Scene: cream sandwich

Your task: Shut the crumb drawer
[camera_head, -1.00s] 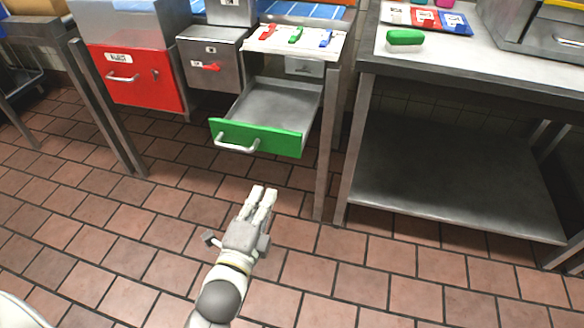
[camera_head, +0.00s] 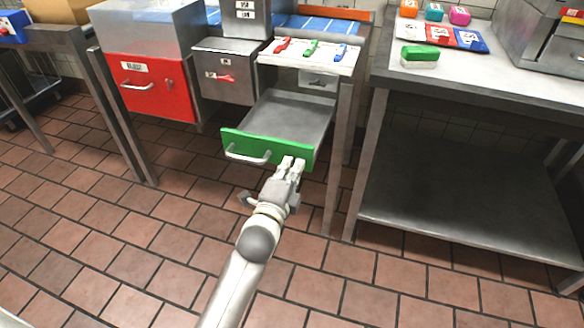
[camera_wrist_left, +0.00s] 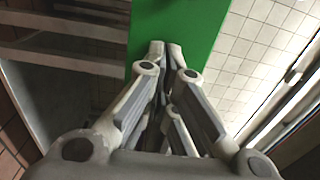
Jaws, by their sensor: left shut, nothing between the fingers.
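The crumb drawer is a grey metal tray (camera_head: 290,112) with a green front (camera_head: 236,139) and a silver bar handle (camera_head: 246,157). It stands pulled out from under the small worktop, and its inside looks empty. My left gripper (camera_head: 292,163) is shut and empty, with its fingertips at the right part of the green front, right of the handle. In the left wrist view the closed fingertips (camera_wrist_left: 166,46) lie against or just before the green front (camera_wrist_left: 195,22); I cannot tell if they touch. My right gripper is not in view.
A red bin (camera_head: 150,85) and a grey drawer with a red latch (camera_head: 226,78) are left of the open drawer. A table leg (camera_head: 336,160) stands close on its right. A steel table (camera_head: 470,85) with a lower shelf is further right. The tiled floor in front is clear.

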